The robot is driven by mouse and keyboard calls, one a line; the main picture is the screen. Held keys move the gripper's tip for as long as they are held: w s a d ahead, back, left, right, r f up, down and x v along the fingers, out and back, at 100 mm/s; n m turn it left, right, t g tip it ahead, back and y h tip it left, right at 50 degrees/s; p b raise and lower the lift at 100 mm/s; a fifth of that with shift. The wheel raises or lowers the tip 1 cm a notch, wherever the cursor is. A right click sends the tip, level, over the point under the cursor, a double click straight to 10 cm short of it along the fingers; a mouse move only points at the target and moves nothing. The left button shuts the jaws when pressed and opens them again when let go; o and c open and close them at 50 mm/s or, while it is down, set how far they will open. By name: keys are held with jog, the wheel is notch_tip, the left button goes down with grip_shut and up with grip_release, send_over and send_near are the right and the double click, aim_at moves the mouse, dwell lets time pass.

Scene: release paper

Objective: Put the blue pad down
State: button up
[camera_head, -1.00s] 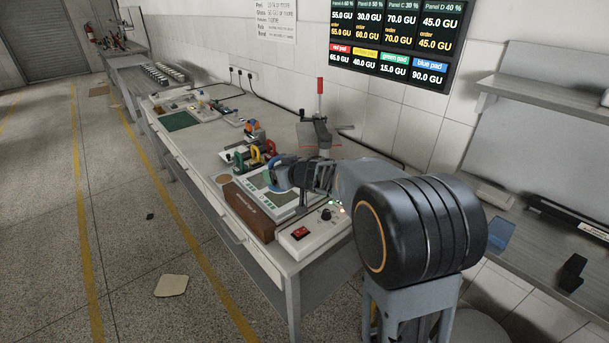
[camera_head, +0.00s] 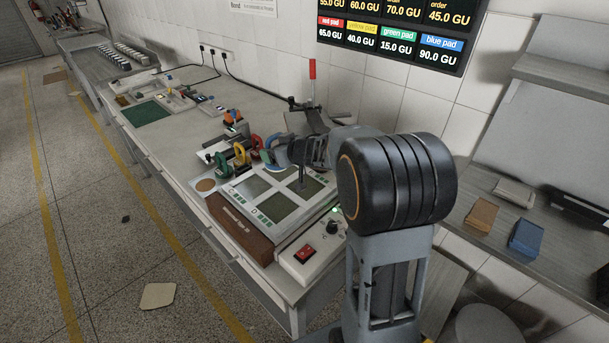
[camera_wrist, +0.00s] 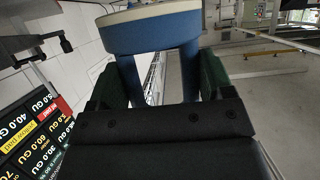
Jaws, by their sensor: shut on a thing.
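The blue pad (camera_head: 269,145) has an arched blue handle and is at the end of my arm in the head view. In the wrist view the pad (camera_wrist: 155,34) shows as a blue disc with a pale face, its two blue handle legs between my jaws. My gripper (camera_head: 283,154) is shut on this handle; the wrist view shows both jaws (camera_wrist: 163,78). The pad is beside the red pad (camera_head: 256,143), in line with the yellow pad (camera_head: 241,156) and green pad (camera_head: 221,164). Whether its underside touches anything is hidden.
A white board with grey-green square panels (camera_head: 283,209) lies in front of the pads. A brown wooden box (camera_head: 240,229) and a control box with a red switch (camera_head: 304,252) stand along the bench edge. A post with a red handle (camera_head: 312,70) rises behind.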

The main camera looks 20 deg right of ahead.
jog(key=d+f, duration=0.2)
jog(key=s+d+f, duration=0.1)
jog(key=d+f, duration=0.1)
jog(key=d, duration=0.1)
jog(key=d+f, duration=0.2)
jog(key=shift+s+d+f+b, duration=0.3)
jog(key=shift+d+f+b, duration=0.05)
jog(key=shift+d, duration=0.05)
jog(key=f, duration=0.3)
jog(key=shift+d, duration=0.3)
jog(key=shift+f, duration=0.3)
jog(key=shift+f+b, duration=0.2)
jog(key=shift+b, duration=0.15)
jog(key=o, duration=1.5)
jog(key=shift+s, duration=0.1)
